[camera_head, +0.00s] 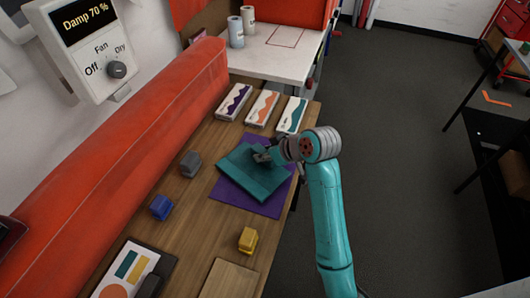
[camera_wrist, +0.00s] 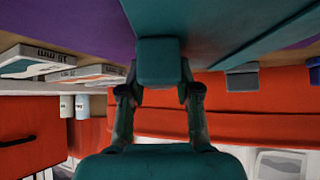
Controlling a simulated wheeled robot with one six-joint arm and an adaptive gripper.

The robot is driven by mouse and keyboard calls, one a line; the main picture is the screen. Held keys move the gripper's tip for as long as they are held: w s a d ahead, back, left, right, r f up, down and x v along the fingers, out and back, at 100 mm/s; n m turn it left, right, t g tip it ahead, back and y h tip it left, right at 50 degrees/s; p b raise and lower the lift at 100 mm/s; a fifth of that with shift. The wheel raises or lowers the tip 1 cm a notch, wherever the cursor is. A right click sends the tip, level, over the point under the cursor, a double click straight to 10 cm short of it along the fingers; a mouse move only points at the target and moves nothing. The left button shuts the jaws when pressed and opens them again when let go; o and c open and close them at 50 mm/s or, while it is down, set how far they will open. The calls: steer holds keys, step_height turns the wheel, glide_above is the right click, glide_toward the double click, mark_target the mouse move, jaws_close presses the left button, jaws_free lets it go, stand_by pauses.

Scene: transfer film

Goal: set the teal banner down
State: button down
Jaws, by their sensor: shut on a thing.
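The teal banner (camera_head: 250,178) is a flat, folded-looking sheet lying over a purple sheet (camera_head: 268,206) on the wooden table, turned at an angle to it. My gripper (camera_head: 262,156) is at the banner's upper right part. In the wrist view, my gripper (camera_wrist: 158,88) is shut on a teal block-like piece (camera_wrist: 158,60) at the banner (camera_wrist: 215,22). The purple sheet (camera_wrist: 100,22) also shows there. I cannot tell whether the banner's underside touches the purple sheet.
Grey (camera_head: 190,164), blue (camera_head: 161,207) and yellow (camera_head: 248,239) blocks sit around the banner. A long red padded piece (camera_head: 130,150) borders the table's left. A wall dial unit (camera_head: 100,45) reads "Damp 70 %".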

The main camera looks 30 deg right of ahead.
steer(key=shift+f, duration=0.35)
steer(key=c, duration=0.7)
jaws_free()
steer(key=v, duration=1.2)
steer(key=shift+s+a, duration=0.1)
steer(key=shift+s, duration=0.1)
